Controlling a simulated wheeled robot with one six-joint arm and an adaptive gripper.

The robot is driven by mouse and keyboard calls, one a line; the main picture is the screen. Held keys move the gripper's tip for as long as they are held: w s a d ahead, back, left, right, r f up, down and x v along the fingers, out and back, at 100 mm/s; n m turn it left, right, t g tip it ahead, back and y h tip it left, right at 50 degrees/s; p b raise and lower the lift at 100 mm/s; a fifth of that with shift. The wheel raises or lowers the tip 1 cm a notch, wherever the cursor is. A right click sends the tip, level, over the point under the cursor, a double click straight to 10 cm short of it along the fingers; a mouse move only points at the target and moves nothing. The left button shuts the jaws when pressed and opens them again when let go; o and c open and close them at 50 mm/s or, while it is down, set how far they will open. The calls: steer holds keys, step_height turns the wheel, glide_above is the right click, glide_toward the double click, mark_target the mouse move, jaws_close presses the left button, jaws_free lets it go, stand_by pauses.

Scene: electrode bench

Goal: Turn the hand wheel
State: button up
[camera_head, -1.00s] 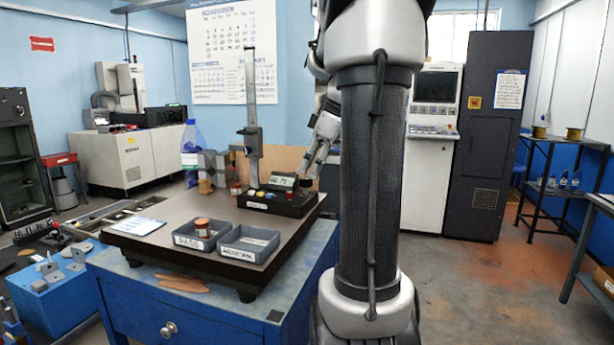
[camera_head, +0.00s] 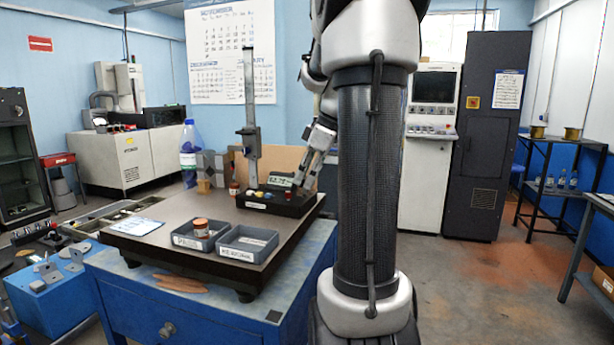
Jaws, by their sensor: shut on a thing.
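The height gauge has a dark base (camera_head: 270,203) with colored buttons, a small lit display (camera_head: 280,180) and a tall grey column (camera_head: 250,95) with a slider on it. It stands upright on the dark surface plate (camera_head: 150,240). My gripper (camera_head: 302,185) reaches down from the upper right to the right end of the base. Its fingers are shut on the hand wheel there. The wheel itself is hidden behind the fingers and too small to make out. My arm covers the area right of the gauge.
Two grey trays (camera_head: 245,258) stand at the plate's front; the left one holds a small jar (camera_head: 201,227). A white card (camera_head: 138,227) lies at the left. A blue-capped bottle (camera_head: 188,150) and dark blocks (camera_head: 210,163) stand behind. The middle of the plate is clear.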

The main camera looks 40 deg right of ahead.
steer(key=shift+m, duration=0.3)
steer(key=m+h, duration=0.1)
steer(key=m, duration=0.2)
steer(key=shift+a+t, duration=0.15)
steer(key=shift+t, duration=0.15)
steer(key=m+h, duration=0.2)
steer(key=m, duration=0.3)
steer(key=shift+a, duration=0.15)
steer(key=m+h, duration=0.1)
steer(key=m, duration=0.2)
steer(key=shift+a+h, duration=0.1)
steer(key=shift+h, duration=0.2)
steer(key=shift+w+m+g+h, duration=0.1)
steer(key=shift+m+g+h, duration=0.45)
steer(key=shift+m, duration=1.45)
steer(key=o, duration=1)
